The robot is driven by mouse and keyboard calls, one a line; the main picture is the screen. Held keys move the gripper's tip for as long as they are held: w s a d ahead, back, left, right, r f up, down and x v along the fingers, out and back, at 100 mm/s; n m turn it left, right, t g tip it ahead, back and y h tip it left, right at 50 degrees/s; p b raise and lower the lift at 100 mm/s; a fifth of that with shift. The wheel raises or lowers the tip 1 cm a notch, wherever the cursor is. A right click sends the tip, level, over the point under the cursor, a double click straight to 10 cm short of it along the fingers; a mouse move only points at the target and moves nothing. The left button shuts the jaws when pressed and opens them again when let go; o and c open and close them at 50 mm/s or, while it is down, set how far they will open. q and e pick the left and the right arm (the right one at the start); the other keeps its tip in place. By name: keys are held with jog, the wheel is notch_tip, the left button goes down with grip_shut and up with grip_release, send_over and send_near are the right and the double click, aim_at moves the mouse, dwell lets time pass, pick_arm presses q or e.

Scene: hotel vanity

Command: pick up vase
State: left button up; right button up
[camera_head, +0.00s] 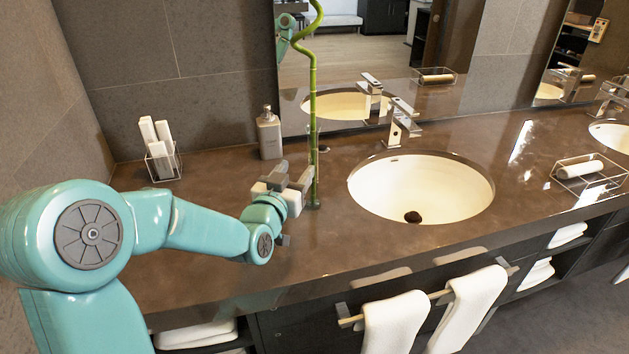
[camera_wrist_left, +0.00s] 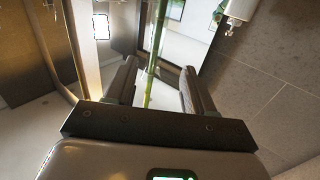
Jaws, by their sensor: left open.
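The vase (camera_head: 313,135) is a tall, thin upright piece with a green bamboo-like stalk that curls at the top. It stands on the brown counter to the left of the sink, on a small dark base. My left gripper (camera_head: 303,183) is low beside the stalk, just above the counter. In the left wrist view, the fingers of the left gripper (camera_wrist_left: 159,70) are apart, and the green stalk of the vase (camera_wrist_left: 152,65) shows between them. I cannot tell whether either finger touches it. My right gripper is not in view.
A soap bottle (camera_head: 269,134) stands behind my left gripper. A wire holder with white rolls (camera_head: 162,152) stands at the back left. The sink (camera_head: 421,188) and faucet (camera_head: 403,122) are to the right. White towels (camera_head: 395,322) hang at the front. A mirror (camera_head: 355,60) stands behind.

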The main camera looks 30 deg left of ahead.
aim_at(311, 154)
pick_arm(q)
jog(key=p+x, duration=0.1)
jog(key=x, duration=0.3)
jog(key=shift+w, duration=0.3)
jog(key=shift+w+a, duration=0.1)
jog(key=shift+w, duration=0.3)
jog(key=x, duration=0.1)
jog(key=p+x, duration=0.1)
jog(key=x, duration=0.1)
jog(key=p+x, duration=0.1)
jog(key=shift+w+f, duration=0.25)
jog(key=shift+w, duration=0.2)
grip_shut()
